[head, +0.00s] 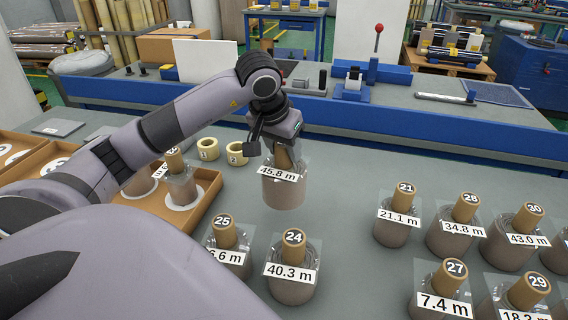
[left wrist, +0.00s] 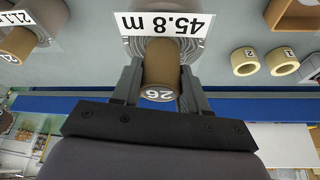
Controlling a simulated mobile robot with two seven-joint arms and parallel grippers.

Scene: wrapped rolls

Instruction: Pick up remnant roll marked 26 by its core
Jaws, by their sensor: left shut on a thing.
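The roll marked 26 is a wrapped brown roll (head: 283,190) with a 45.8 m label, in the middle of the head view. In the left wrist view its brown core (left wrist: 161,65) shows the number 26 on its end, with the 45.8 m label behind it. My left gripper (left wrist: 160,88) is shut on this core, one finger on each side. In the head view the left gripper (head: 279,143) comes down on the core from above, and the roll looks upright. I cannot tell whether its base touches the table. My right gripper is not in view.
Rolls 25 (head: 224,232) and 24 (head: 294,262) stand in front. Rolls 21 (head: 393,230), 28 (head: 452,236) and several others stand at right. Empty rings (head: 208,149) lie behind left. A brown tray (head: 168,222) holds rolls at left. Grey table (head: 345,172) is clear behind right.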

